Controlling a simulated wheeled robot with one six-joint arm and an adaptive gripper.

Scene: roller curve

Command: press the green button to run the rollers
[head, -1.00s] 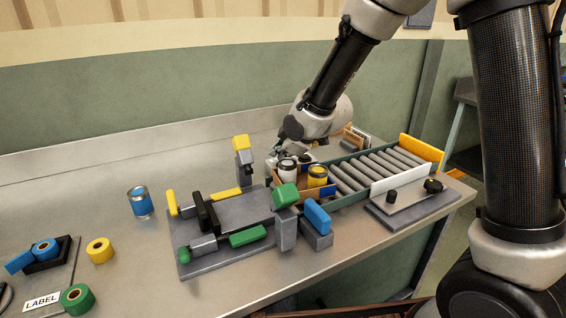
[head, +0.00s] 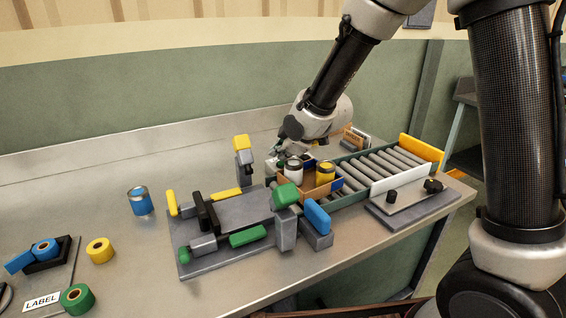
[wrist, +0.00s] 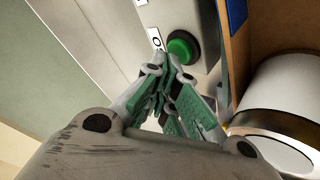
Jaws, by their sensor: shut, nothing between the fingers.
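The green button (wrist: 182,47) is round, in a dark ring on a grey box (wrist: 200,15), in the wrist view. A small white label with a circle sits beside it. My gripper (wrist: 172,60) is shut and empty, its fingertips at the button's near edge; I cannot tell whether they touch it. In the head view my gripper (head: 279,160) is low beside the near end of the rollers (head: 380,165), and the button is hard to make out. A brown tray (head: 318,192) holding a white can (head: 293,172) and a yellow can (head: 325,173) is at the rollers' left end.
The tray wall (wrist: 262,40) and white can (wrist: 285,90) are close right of my fingers in the wrist view. A grey fixture (head: 240,212) with coloured blocks stands in front. A panel with black knobs (head: 412,200) is at right. A blue can (head: 139,201) stands left.

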